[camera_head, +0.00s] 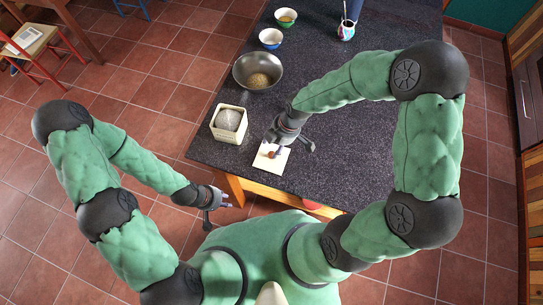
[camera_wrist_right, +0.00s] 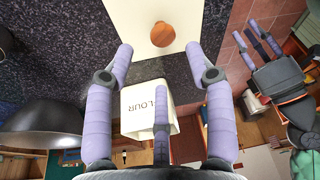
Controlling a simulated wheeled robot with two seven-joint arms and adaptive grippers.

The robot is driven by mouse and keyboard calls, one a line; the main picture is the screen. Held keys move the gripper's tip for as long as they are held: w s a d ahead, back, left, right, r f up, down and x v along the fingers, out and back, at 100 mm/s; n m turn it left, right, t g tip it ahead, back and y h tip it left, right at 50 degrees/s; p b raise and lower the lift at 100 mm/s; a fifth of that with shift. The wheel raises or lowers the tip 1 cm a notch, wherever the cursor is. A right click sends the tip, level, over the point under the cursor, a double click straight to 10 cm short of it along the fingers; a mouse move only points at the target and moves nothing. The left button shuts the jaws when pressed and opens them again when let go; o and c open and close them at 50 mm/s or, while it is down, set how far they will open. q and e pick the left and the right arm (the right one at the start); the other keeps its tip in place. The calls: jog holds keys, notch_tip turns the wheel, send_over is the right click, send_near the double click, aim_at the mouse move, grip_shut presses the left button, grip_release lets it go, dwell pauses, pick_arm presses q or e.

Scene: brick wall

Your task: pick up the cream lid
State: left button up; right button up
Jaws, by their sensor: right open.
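The cream lid (camera_head: 266,164) is a flat square plate with a round wooden knob. It lies on the dark speckled counter near its front edge. In the right wrist view the lid (camera_wrist_right: 140,22) is at the top, with its knob (camera_wrist_right: 163,34) near the middle. My right gripper (camera_head: 290,148) is above the lid, open and empty. In the right wrist view the fingertips of this gripper (camera_wrist_right: 160,50) are spread to either side of the knob, not closed on it. My left gripper (camera_head: 217,212) is open and empty, off the counter's front left edge.
A cream canister (camera_head: 221,134) stands open left of the lid, with pale contents; its side reads FLOUR in the right wrist view (camera_wrist_right: 135,103). Behind it are a metal bowl (camera_head: 244,80), two small bowls (camera_head: 271,39) and a patterned cup (camera_head: 346,31). The counter's middle (camera_head: 330,180) is clear.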

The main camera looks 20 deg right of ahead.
aim_at(272, 154)
jog(key=x, duration=0.5)
jog(key=shift+s+d, duration=0.15)
jog(key=shift+s, duration=0.25)
grip_shut()
